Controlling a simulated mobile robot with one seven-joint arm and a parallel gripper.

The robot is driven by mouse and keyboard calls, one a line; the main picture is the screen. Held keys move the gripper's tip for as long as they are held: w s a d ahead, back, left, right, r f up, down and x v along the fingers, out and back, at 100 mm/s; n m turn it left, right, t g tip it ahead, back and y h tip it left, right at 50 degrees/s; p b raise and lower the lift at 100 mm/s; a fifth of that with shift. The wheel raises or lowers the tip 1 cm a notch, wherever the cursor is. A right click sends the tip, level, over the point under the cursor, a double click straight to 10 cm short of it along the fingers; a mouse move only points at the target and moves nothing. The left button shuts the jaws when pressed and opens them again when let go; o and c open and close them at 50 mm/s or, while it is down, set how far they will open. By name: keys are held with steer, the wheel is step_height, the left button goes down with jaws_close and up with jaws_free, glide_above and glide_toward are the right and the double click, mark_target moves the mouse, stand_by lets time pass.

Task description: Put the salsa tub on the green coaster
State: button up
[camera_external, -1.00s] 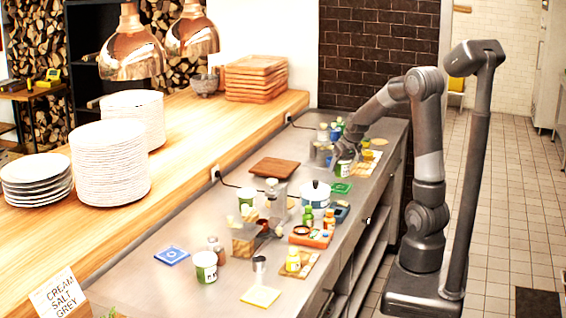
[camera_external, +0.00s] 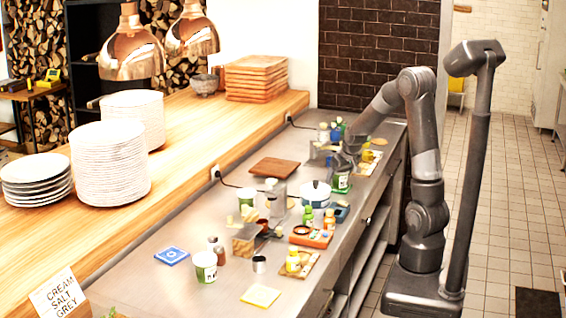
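A white and green tub (camera_external: 341,183), which I take as the salsa tub, stands upright at the green coaster's place on the steel counter. It covers most of the coaster, of which only a little green shows at the tub's base. Whether it rests fully on the coaster is too small to tell. My gripper (camera_external: 343,166) points down right at the tub's top. Its fingers are small and dark, and I cannot see whether they still grip the tub.
Bottles and boards crowd the right edge. A blue coaster (camera_external: 171,256) lies front left.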

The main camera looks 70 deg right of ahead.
steer(key=shift+o, duration=0.7)
steer(key=shift+r, duration=0.1)
steer(key=shift+r, duration=0.2)
steer(key=v, duration=1.2)
steer(key=s+a+r+n+t+y, duration=0.1)
steer(key=a+r+n, duration=0.1)
steer(key=a, duration=0.6)
steer(key=s+a+r+n, duration=0.1)
steer(key=a+r, duration=0.1)
steer(key=a, duration=0.7)
steer(key=s+a+n+y, duration=0.1)
steer(key=s+a+n, duration=0.2)
steer(key=s+a, duration=0.5)
steer(key=a, duration=0.2)
steer(key=shift+s+a+r+n+t+y, duration=0.3)
steer(key=shift+a, duration=0.1)
